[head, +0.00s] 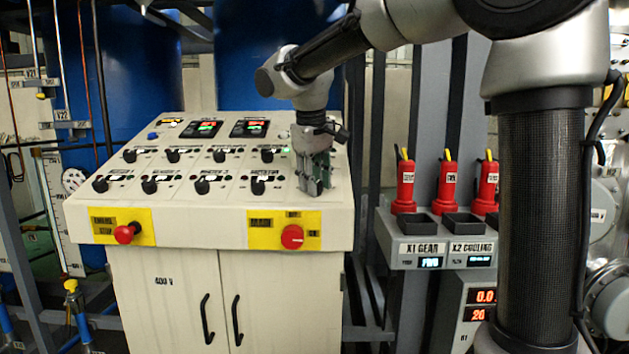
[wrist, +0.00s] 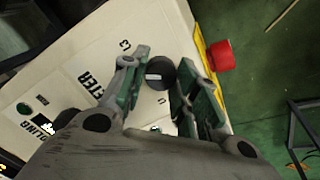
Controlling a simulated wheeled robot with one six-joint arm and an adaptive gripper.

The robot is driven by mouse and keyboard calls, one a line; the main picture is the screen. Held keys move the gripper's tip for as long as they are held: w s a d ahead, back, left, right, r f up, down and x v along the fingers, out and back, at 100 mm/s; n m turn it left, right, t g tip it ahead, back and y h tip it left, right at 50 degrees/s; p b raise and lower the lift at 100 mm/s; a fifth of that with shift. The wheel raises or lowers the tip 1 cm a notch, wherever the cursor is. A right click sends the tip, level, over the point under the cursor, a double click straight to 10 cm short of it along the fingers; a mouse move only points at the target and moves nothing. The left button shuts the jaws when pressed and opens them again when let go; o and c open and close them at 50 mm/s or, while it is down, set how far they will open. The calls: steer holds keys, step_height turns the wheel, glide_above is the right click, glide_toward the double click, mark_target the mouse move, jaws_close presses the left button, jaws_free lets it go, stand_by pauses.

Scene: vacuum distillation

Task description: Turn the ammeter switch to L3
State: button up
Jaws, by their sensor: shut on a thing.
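The ammeter switch is a round black knob (wrist: 160,72) with a white mark, seen in the wrist view on the cream control panel (wrist: 85,55). Printed beside it are the partly covered word ending in "ETER" (wrist: 90,80) and an "L3" label (wrist: 124,45). My gripper (wrist: 162,76) has its green-padded fingers on either side of the knob, shut on it. The white mark is on the knob's left side, facing roughly the printed word. In the head view my gripper (head: 313,185) is at the panel's right front and hides the switch.
Several other black knobs, such as one at the left (head: 100,185), line the panel. A red knob on a yellow plate (head: 292,237) is just below my gripper. A rack with red extinguisher-like items (head: 406,185) stands to the right.

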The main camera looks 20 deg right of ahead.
steer(key=m, duration=0.4)
steer(key=shift+d+m+y, duration=0.1)
steer(key=shift+m+y, duration=0.2)
steer(key=shift+m, duration=0.1)
steer(key=shift+r, duration=0.1)
stand_by(0.4)
steer(key=o, duration=1)
steer(key=v, duration=1.2)
